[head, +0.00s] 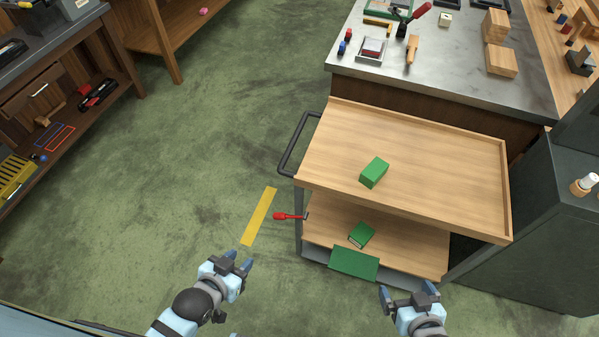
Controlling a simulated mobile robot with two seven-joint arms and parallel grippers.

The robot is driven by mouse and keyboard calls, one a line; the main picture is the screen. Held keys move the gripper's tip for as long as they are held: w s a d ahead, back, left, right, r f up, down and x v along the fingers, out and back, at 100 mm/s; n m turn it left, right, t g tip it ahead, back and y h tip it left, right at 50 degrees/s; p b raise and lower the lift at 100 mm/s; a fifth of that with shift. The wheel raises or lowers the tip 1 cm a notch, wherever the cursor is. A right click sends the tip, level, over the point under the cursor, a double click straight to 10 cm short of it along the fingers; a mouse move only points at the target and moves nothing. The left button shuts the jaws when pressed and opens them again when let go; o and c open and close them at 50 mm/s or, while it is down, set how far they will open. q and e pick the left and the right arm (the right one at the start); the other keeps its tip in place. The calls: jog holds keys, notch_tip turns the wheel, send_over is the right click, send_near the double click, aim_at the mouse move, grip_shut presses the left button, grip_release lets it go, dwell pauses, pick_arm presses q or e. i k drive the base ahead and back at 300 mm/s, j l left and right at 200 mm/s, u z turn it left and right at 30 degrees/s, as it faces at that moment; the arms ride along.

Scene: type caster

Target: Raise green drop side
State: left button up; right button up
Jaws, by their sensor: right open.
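The green drop side (354,263) is a flat green panel at the lower front of a wooden cart. It hangs at the front edge of the lower shelf (413,249), below the shelf's level. My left gripper (240,259) is over the floor to the left of the panel, with its fingers apart and nothing between them. My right gripper (408,291) is to the right of the panel and nearer to me, open and empty. Neither gripper touches the panel.
A green block (374,172) lies on the cart's top tray (440,165); a green book-like item (361,235) lies on the lower shelf. A red-handled lever (290,216) sticks out at the cart's left. A dark cabinet (535,230) stands right.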

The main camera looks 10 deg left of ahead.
aim_at(350, 262)
jog(key=k+j+z, duration=0.1)
jog(key=j+z, duration=0.2)
jog(key=j, duration=0.9)
jog(key=i+j+z, duration=0.1)
jog(key=i+z, duration=0.2)
jog(key=i+j+z, duration=0.1)
jog(key=z, duration=0.25)
jog(key=i, duration=0.1)
